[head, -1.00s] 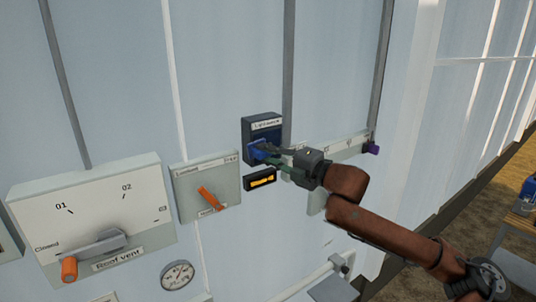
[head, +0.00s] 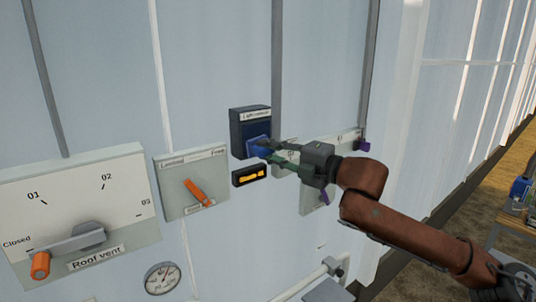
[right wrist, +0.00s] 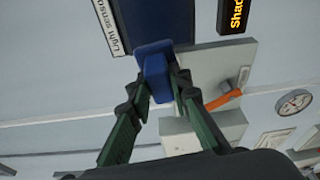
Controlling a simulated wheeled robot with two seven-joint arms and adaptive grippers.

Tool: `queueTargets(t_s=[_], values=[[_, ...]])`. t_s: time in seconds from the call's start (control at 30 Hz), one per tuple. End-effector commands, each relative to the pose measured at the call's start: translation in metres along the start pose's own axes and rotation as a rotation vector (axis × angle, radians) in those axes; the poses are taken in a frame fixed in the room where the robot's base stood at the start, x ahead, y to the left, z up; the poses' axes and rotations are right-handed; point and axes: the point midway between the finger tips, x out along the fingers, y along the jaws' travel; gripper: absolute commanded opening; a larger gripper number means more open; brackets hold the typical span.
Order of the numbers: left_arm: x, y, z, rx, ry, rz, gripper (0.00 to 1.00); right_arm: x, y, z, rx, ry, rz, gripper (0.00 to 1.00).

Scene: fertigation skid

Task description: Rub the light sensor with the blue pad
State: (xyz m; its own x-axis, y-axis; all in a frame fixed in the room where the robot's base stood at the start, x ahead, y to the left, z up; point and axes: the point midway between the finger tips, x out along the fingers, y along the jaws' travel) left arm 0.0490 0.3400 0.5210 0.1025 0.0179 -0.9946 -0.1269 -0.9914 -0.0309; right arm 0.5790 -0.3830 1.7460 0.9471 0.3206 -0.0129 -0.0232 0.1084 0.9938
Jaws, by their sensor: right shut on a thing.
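The light sensor (head: 250,129) is a dark blue box with a white label strip on the wall; it also shows at the top of the right wrist view (right wrist: 158,22). My right gripper (head: 272,149) is shut on the blue pad (head: 258,146), which lies over the lower part of the sensor's face. In the right wrist view the pad (right wrist: 156,75) sits between the green fingers and overlaps the sensor's lower edge. I cannot tell whether pad and sensor touch. My left gripper is not in view.
A small black display with orange text (head: 249,175) sits just below the sensor. Left of it are a panel with an orange lever (head: 197,192), the Roof vent panel (head: 120,185) and a round gauge (head: 162,278). A pale panel (head: 345,140) is behind my right gripper.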

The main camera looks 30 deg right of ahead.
Motion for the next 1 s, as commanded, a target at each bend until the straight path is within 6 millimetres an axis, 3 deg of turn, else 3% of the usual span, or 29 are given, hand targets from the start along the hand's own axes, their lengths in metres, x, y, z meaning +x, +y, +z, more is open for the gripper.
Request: queueTargets(t_s=[0.2,0.57,1.0], values=[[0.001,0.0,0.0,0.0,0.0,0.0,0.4,-0.002,0.0,-0.001,0.002,0.001,0.002,0.0],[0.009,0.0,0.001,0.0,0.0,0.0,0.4,-0.028,0.0,-0.007,0.002,0.001,0.001,0.0],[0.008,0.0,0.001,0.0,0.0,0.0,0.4,-0.029,0.001,-0.007,0.0,0.0,0.0,0.0]])
